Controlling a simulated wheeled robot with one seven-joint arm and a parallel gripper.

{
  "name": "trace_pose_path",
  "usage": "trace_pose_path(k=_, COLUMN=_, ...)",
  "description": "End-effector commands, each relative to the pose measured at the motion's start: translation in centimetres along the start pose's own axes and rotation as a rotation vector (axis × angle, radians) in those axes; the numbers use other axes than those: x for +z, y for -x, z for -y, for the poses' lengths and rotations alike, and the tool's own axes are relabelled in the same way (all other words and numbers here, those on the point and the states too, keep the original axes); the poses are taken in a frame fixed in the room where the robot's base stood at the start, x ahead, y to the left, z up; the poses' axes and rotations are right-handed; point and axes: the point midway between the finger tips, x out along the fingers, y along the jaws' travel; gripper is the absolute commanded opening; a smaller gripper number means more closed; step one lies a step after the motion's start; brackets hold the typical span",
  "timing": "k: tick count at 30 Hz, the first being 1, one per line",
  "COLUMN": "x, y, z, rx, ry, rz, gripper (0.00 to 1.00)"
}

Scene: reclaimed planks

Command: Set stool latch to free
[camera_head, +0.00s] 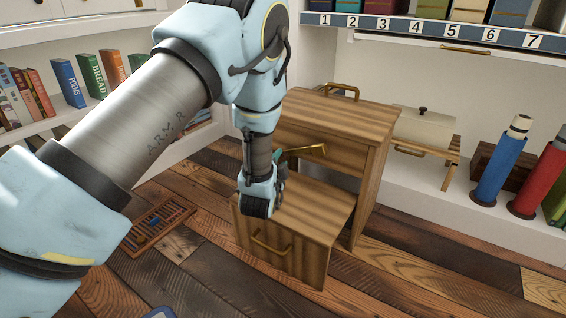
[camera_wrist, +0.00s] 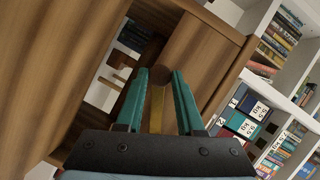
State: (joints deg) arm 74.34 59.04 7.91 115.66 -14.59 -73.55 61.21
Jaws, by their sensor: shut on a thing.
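A striped wooden step stool (camera_head: 310,225) stands on the plank floor, with a higher part behind a lower front part that carries a brass pull. A brass latch lever (camera_head: 308,151) sticks out at the front of the higher part, above the lower step. My gripper (camera_head: 281,164) is at the lever's left end, over the lower step. In the wrist view, the teal fingers of my gripper (camera_wrist: 159,78) are closed around a narrow brass bar (camera_wrist: 157,106), which appears to be the lever. My arm hides part of the stool's left side. No latch marking is readable.
An abacus-like frame (camera_head: 158,228) lies on the floor to the left. Bookshelves (camera_head: 75,115) stand at the left. The floor in front right is clear.

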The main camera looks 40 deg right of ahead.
Motion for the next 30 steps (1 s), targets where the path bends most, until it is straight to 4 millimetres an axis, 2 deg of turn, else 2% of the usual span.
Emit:
trace_pose_path(k=6, x=0.0, y=0.1, z=1.2, rx=-0.068, ry=-0.176, rz=0.003, gripper=0.00)
trace_pose_path(k=15, x=-0.3, y=0.2, z=2.4, rx=-0.139, ry=-0.343, rz=0.003, gripper=0.00)
trace_pose_path(k=30, x=-0.3, y=0.3, z=2.9, rx=-0.174, ry=-0.424, rz=0.005, gripper=0.00)
